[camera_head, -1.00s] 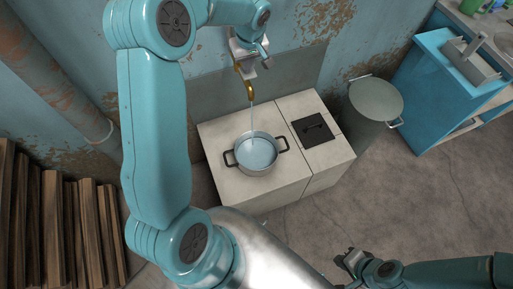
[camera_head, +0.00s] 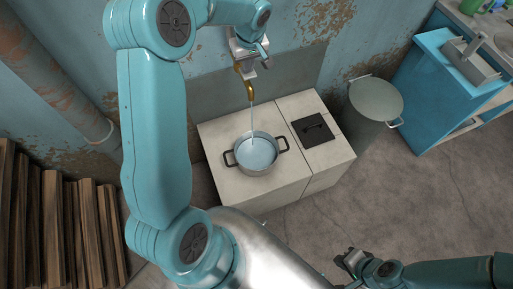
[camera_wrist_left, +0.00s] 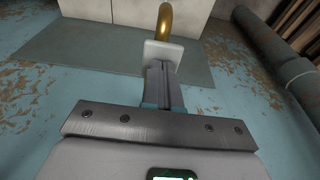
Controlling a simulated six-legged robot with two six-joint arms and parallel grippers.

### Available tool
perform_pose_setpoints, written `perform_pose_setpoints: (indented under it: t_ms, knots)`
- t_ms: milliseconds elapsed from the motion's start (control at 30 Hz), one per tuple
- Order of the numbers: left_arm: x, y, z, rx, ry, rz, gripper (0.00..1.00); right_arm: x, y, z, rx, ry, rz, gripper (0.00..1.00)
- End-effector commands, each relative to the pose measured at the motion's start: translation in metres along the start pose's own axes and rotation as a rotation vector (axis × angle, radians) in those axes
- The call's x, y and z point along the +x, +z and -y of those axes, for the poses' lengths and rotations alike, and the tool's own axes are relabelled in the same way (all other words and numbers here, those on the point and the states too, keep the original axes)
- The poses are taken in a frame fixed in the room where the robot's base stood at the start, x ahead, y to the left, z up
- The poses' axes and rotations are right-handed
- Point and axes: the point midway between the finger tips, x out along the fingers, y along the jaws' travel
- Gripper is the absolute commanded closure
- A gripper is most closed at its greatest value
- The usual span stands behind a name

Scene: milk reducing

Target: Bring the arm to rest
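My left arm bends in from the upper left, and its gripper (camera_head: 246,58) is beside the brass tap (camera_head: 249,88) on the wall. In the left wrist view my left gripper (camera_wrist_left: 161,82) has its two fingers close together, at the white plate (camera_wrist_left: 163,52) beside the tap spout (camera_wrist_left: 164,22). No held object shows between them. A thin stream of water runs from the tap into the metal pot (camera_head: 257,168). My right gripper (camera_head: 348,262) is low at the right, over the floor, apart from objects. Its fingers are too small to read.
The pot stands on a pale stove (camera_head: 228,183) with a dark hatch plate (camera_head: 312,130). A grey bin (camera_head: 376,105) stands to its right, near a blue cabinet (camera_head: 434,85). Wooden planks (camera_head: 55,230) lean at the left. The floor (camera_head: 400,200) at the right is clear.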

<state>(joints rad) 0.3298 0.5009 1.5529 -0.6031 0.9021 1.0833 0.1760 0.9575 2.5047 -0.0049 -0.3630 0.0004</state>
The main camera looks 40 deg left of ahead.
Motion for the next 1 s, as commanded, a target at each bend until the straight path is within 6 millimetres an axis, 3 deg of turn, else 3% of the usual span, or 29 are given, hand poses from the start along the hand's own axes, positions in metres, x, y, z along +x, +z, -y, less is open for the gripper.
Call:
perform_pose_setpoints:
  t_ms: [633, 1000]
  knots:
    - [-0.004, -0.001, 0.0, 0.0, 0.0, 0.0, 1.0, -0.003, 0.0, 0.001, 0.0, 0.0, 0.0, 1.0]
    - [-0.07, -0.014, 0.0, 0.0, 0.001, -0.001, 1.0, -0.042, 0.001, 0.015, 0.0, 0.0, 0.0, 1.0]
